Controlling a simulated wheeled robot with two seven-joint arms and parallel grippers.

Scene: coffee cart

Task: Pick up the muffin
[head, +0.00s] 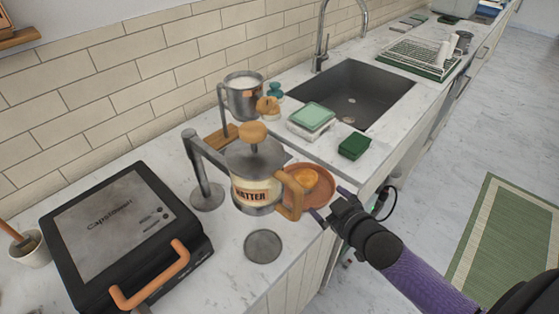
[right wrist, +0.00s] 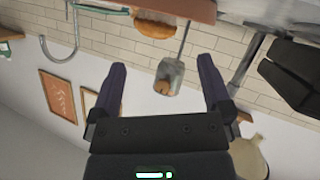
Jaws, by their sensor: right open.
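The muffin (head: 306,179) looks like a small golden-orange lump on a terracotta plate (head: 327,190) on the counter. The French press partly hides the plate's left side. My right gripper (head: 331,204) comes in from the lower right, at the plate's near right edge. Its jaws are open, spread apart with nothing between them. In the right wrist view, which looks upside down, my open fingers (right wrist: 162,78) point toward an orange-brown rounded thing (right wrist: 155,26), probably the muffin, near the plate's edge (right wrist: 192,9). My left gripper is not in view.
The French press (head: 256,180) stands close left of the plate, its handle near it. A black press grill (head: 120,230) is at left. A metal pitcher (head: 243,96), sponges (head: 313,117) and a sink (head: 350,95) lie behind. A round grey disc (head: 263,246) lies in front.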

